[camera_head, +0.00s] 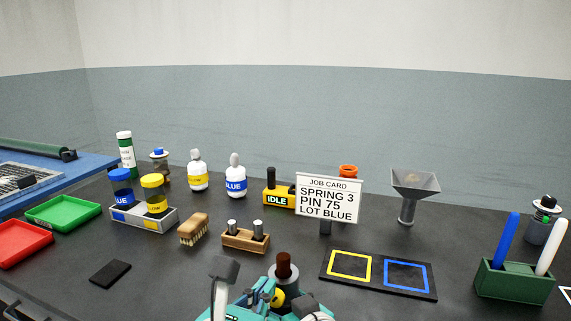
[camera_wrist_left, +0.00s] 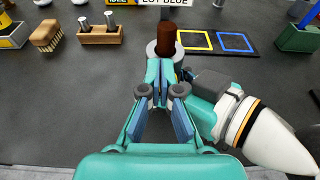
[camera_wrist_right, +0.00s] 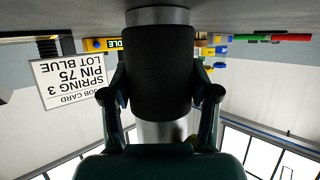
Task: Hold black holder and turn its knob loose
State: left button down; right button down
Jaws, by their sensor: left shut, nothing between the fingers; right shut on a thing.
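The black holder (camera_wrist_right: 160,70) fills the middle of the right wrist view, upside down, with grey metal above and below its black body. My right gripper (camera_wrist_right: 160,92) is shut around that body, one finger on each side. A dark red-brown knob (camera_wrist_left: 167,38) on a grey collar rises just beyond my left fingertips in the left wrist view. The knob (camera_head: 283,263) also shows at the bottom centre of the head view. My left gripper (camera_wrist_left: 162,72) is shut and empty close to the collar; I cannot tell whether it touches. The holder's body is hidden from the head view.
A wooden block with two metal pins (camera_head: 246,240) and a brush (camera_head: 194,229) lie behind to the left. The job card (camera_head: 329,199) stands behind.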

pick_arm(q)
jog(key=shift+f+v, duration=0.2)
jog(key=shift+v, duration=0.7)
jog(key=shift+f+v, duration=0.2)
jog(key=shift+v, duration=0.7)
jog(key=shift+f+v, duration=0.2)
jog(key=shift+v, duration=0.7)
jog(key=shift+s, duration=0.15)
pick_arm(e)
jog(key=shift+c, duration=1)
grip_release()
